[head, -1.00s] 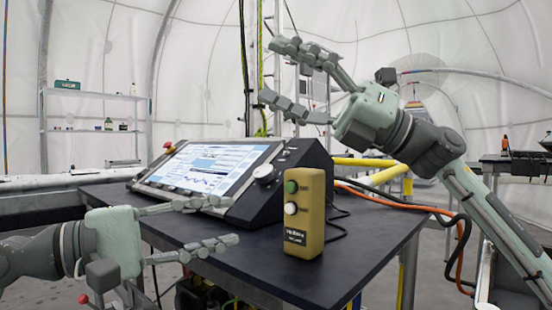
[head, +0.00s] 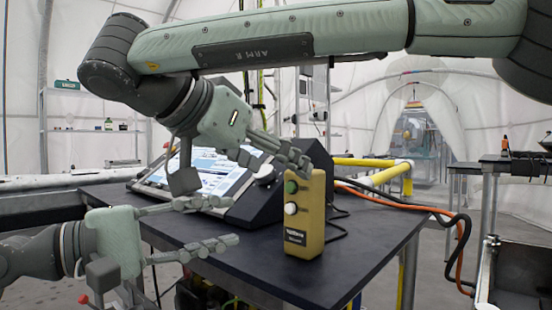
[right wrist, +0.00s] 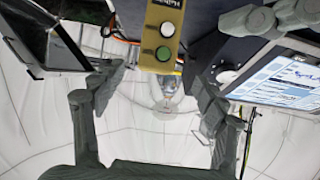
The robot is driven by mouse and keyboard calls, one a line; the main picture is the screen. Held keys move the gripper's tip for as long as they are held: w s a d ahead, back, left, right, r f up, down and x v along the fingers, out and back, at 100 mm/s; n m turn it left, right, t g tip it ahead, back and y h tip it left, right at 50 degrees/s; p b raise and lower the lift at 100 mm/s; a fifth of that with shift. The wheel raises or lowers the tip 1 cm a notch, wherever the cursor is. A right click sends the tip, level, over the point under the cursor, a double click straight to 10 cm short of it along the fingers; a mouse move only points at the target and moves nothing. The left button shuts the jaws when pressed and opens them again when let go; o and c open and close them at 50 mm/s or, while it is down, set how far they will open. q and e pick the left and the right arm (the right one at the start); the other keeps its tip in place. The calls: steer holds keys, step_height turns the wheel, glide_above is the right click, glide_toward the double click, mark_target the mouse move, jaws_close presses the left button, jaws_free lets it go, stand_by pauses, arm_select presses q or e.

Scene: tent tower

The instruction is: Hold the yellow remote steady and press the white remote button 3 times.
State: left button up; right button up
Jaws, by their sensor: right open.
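The yellow remote (head: 306,238) stands upright near the front right of the dark table. Its green button (head: 291,187) sits above its white button (head: 291,208). My left gripper (head: 232,221) is open and empty to the left of the remote, its fingers pointing at it, with a gap between. My right gripper (head: 280,160) is open, at the remote's upper left, one fingertip close to its top; I cannot tell if they touch. In the right wrist view the remote (right wrist: 181,20) and its white button (right wrist: 167,29) show at the top, between the open fingers.
A console with a lit screen (head: 213,172) stands on the table (head: 350,250) behind the grippers. A black cable runs behind the remote. Yellow rails (head: 372,162) and an orange hose (head: 400,203) lie beyond the right edge.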

steer(key=h, duration=0.1)
glide_above(290, 209)
steer(key=w+d, duration=0.2)
steer(key=w, duration=0.1)
step_height(290, 209, down, 2)
steer(key=shift+s+d+f+t, duration=0.15)
steer(key=shift+t, duration=0.15)
steer(key=c, duration=1.4)
arm_select(q)
steer(key=shift+c, duration=0.3)
arm_select(e)
steer(key=shift+c, duration=0.6)
arm_select(q)
jaws_close()
